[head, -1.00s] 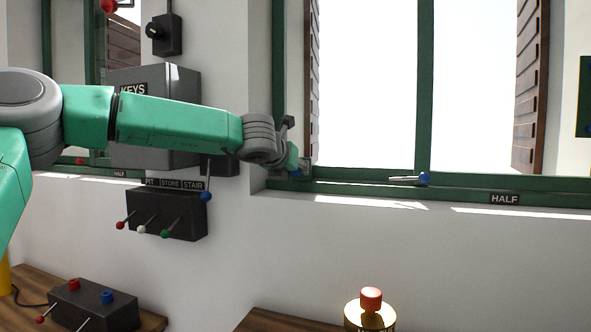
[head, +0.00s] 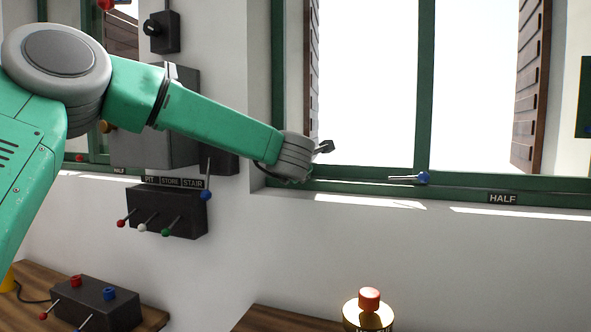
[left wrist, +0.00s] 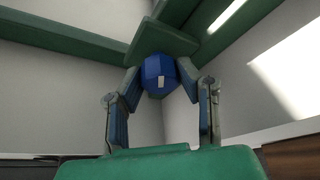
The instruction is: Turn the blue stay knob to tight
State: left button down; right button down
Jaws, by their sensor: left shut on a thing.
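The blue knob (left wrist: 154,68) sits between the two fingers of my left gripper (left wrist: 160,84) in the left wrist view, under a green plate at the window frame's corner. A small white mark shows on its face, towards the lower edge. My left gripper is shut on this knob, a finger on each side. My right gripper is not in view.
A blue ball on a silver lever (head: 423,178) lies along the sill, left of the HALF label (head: 503,198). A dark lever box (head: 168,213) and a grey KEYS cabinet (head: 150,150) are on the wall. A brass-rimmed red button (head: 369,299) stands below.

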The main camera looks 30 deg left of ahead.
pick_arm(q)
jog(key=m, duration=0.1)
jog(key=m+y, duration=0.1)
jog(key=m, duration=0.1)
jog(key=m+y, duration=0.1)
jog(key=shift+d+f+m+t+b, duration=0.1)
jog(key=shift+f+m+t+b, duration=0.2)
jog(key=shift+t+b, duration=0.1)
jog(key=m+t, duration=0.1)
jog(key=m, duration=0.1)
jog(key=m+t+y+b, duration=0.1)
jog(key=m, duration=0.2)
jog(key=shift+f, duration=0.1)
jog(key=shift+m+b, duration=0.3)
jog(key=shift+m, duration=0.1)
jog(key=c, duration=1.2)
grip_release()
jog(key=shift+w, duration=0.15)
jog(key=shift+s+d, duration=0.15)
jog(key=shift+s, duration=0.2)
jog(key=v, duration=1.1)
jog(key=shift+d+f, duration=0.15)
